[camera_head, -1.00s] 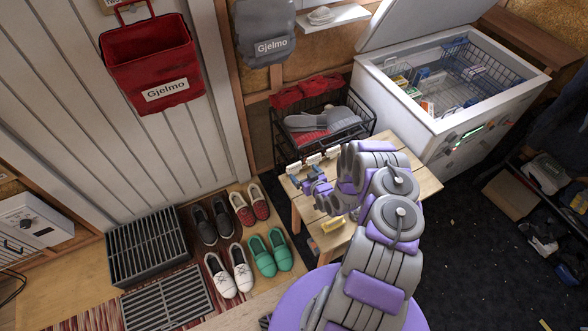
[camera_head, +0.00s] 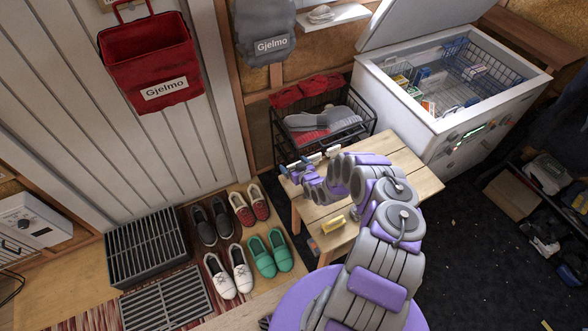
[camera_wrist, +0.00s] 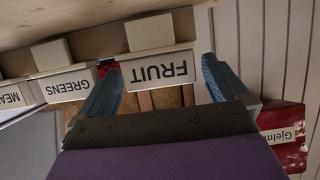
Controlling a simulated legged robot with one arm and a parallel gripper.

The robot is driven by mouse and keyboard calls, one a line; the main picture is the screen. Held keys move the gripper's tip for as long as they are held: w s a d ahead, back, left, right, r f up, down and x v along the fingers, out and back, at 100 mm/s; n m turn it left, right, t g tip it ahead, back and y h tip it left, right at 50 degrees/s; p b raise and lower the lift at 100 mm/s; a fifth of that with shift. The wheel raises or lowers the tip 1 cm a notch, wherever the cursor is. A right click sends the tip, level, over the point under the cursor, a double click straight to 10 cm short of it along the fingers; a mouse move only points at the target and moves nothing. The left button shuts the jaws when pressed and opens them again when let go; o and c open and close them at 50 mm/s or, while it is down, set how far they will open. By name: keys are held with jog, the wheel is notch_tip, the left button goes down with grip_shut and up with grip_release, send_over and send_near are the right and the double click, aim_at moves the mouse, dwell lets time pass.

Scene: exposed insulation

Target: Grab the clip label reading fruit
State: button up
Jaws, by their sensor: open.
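The white FRUIT clip label (camera_wrist: 158,71) shows in the wrist view, with a pale block (camera_wrist: 150,32) at its edge. My gripper (camera_wrist: 160,66) is open, with one blue finger on each side of the label. I cannot tell whether the fingers touch it. In the head view my gripper (camera_head: 306,179) is over the far left end of a small wooden table. A row of clip labels (camera_head: 314,159) stands there along the table's edge, partly hidden by my gripper and too small to read.
GREENS (camera_wrist: 68,86) and partly cut-off MEA (camera_wrist: 11,97) labels are beside FRUIT in the wrist view. The wooden table (camera_head: 405,182) bears a yellow item (camera_head: 333,224). A wire basket rack (camera_head: 367,118) stands behind it, and an open chest freezer (camera_head: 427,130) at right.

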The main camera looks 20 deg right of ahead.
jog(key=shift+w, duration=0.2)
jog(key=shift+c, duration=0.5)
jog(key=c, duration=0.8)
jog(key=shift+r, duration=0.15)
